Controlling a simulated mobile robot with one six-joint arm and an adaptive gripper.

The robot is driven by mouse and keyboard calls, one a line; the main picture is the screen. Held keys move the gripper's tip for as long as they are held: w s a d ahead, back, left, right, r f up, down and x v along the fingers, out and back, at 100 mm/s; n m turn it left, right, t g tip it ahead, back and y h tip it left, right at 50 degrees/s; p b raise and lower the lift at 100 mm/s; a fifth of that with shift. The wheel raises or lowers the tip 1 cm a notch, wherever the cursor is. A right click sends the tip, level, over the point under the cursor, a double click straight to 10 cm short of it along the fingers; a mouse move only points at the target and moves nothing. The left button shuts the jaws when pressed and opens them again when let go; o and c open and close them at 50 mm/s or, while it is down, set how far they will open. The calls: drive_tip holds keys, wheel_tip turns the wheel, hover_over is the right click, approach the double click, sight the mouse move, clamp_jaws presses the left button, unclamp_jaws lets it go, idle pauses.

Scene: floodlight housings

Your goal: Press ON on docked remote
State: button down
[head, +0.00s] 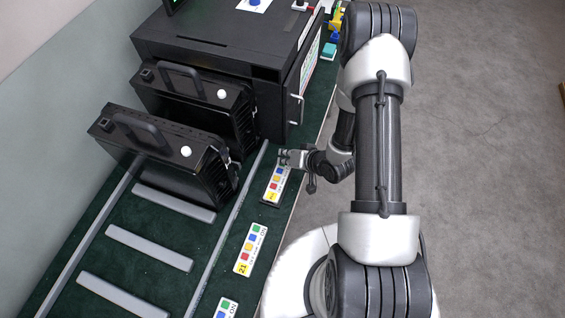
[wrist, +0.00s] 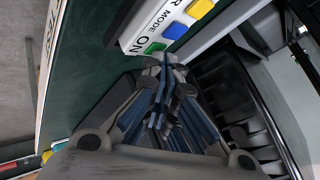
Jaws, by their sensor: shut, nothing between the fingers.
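A white remote (head: 275,183) with coloured buttons lies on the green table by a grey rail, with a dark edge that looks like a dock. In the wrist view the remote (wrist: 143,30) shows a green button (wrist: 155,48) beside the word ON, then a blue button by MODE and a yellow one. My gripper (head: 288,157) is over the remote's far end. In the wrist view its shut, empty fingertips (wrist: 163,62) are right by the green button. I cannot tell whether they touch it.
Two more remotes, one (head: 250,250) marked 21 and another (head: 226,309), lie nearer on the table. Two black floodlight housings (head: 165,148) (head: 195,95) stand left of the rail (head: 228,228). A large black cabinet (head: 225,45) with a handle stands behind.

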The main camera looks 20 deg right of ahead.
drive_tip(key=shift+r, duration=0.1)
drive_tip(key=shift+r+p, duration=0.6)
drive_tip(key=shift+r, duration=0.1)
drive_tip(key=shift+r+p, duration=2)
drive_tip(key=shift+r, duration=0.5)
